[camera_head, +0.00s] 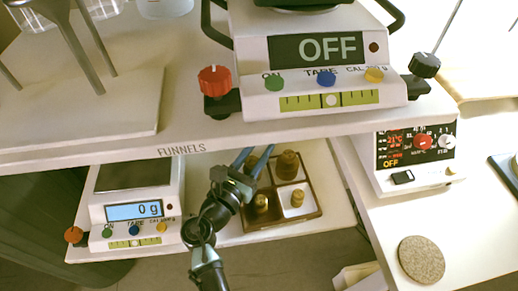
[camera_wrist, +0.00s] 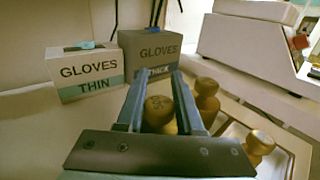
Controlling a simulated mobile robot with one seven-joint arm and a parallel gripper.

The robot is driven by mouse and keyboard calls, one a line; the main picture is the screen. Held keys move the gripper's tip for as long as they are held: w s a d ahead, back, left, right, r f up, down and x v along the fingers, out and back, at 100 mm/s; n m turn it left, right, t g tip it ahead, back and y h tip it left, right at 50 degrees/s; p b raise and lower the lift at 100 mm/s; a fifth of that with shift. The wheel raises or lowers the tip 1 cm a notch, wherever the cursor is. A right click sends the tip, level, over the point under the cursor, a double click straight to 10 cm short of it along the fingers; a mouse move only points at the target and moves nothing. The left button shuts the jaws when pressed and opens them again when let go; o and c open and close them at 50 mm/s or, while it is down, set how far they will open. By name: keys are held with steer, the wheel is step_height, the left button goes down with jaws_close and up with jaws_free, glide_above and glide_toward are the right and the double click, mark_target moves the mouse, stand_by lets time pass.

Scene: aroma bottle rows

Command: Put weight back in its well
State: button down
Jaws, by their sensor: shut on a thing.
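My gripper (camera_wrist: 155,85) is shut on a brass weight (camera_wrist: 160,115), whose knob shows between the two blue fingers in the wrist view. In the head view my gripper (camera_head: 254,158) reaches under the shelf at the left rear of the brown weight box (camera_head: 319,213), and I cannot make out the held weight there. A large weight (camera_head: 287,165) stands in the back right well, a smaller one (camera_head: 297,198) in the front right and another (camera_head: 261,204) in the front left. The back left well is largely hidden by my gripper.
A balance (camera_head: 135,210) reading 0 g stands left of my arm. The shelf (camera_head: 300,130) marked FUNNELS hangs close above. A device (camera_head: 415,155) reading OFF is at right. Two glove boxes, thin (camera_wrist: 88,72) and thick (camera_wrist: 150,50), stand behind the fingers.

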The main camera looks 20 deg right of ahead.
steer(key=shift+f+b, duration=0.3)
steer(key=shift+f, duration=0.2)
steer(key=c, duration=0.5)
jaws_free()
steer(key=shift+c, duration=0.2)
steer(key=shift+r, duration=0.25)
steer(key=shift+r+p, duration=0.55)
steer(key=shift+p, duration=0.05)
steer(key=v, duration=0.4)
steer(key=p+v, duration=0.1)
steer(key=v, duration=0.7)
steer(key=shift+f+p, duration=0.25)
steer(key=shift+p, duration=0.1)
